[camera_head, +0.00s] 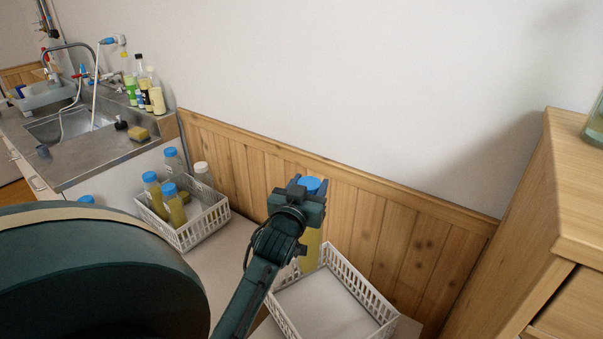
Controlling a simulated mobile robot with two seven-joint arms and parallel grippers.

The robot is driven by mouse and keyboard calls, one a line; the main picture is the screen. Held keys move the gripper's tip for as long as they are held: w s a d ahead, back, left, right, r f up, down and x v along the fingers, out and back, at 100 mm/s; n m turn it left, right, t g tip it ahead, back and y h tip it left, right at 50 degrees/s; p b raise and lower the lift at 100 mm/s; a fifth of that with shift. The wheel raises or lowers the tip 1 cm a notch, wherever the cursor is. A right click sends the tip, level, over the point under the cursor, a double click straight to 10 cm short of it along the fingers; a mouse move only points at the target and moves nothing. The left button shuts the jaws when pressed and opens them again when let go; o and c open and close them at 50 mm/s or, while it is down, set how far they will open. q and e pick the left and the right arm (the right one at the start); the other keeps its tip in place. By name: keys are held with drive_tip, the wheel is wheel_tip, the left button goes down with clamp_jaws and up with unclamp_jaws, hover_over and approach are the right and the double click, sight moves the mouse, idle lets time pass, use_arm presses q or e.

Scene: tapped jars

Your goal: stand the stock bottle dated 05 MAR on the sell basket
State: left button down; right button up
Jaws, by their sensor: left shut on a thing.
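My left gripper (308,188) is shut on a blue-capped bottle with yellow contents (312,248), gripped near its cap. The bottle looks upright, at the back left corner of a white slatted basket (372,300). My gripper and arm hide part of it, and I cannot tell if its base touches the basket floor. No date can be read on it. The basket's visible floor is otherwise empty. Which basket is the sell basket is not marked in view. My right gripper is not in view.
Another white basket (205,224) holds several bottles, some blue-capped, one white-capped. A wood-panelled wall (385,225) stands close behind both baskets. A wooden cabinet (560,200) rises at the right. A sink counter (105,150) with bottles and a sponge is at the far left.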

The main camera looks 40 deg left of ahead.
use_arm(q)
drive_tip(key=shift+s+a+r+n+y, duration=0.1)
drive_tip(key=shift+s+a+n+y, duration=0.05)
drive_tip(key=shift+a, duration=0.3)
drive_tip(key=shift+s+a+n+y, duration=0.1)
drive_tip(key=shift+a+n+y, duration=0.05)
drive_tip(key=shift+a, duration=0.3)
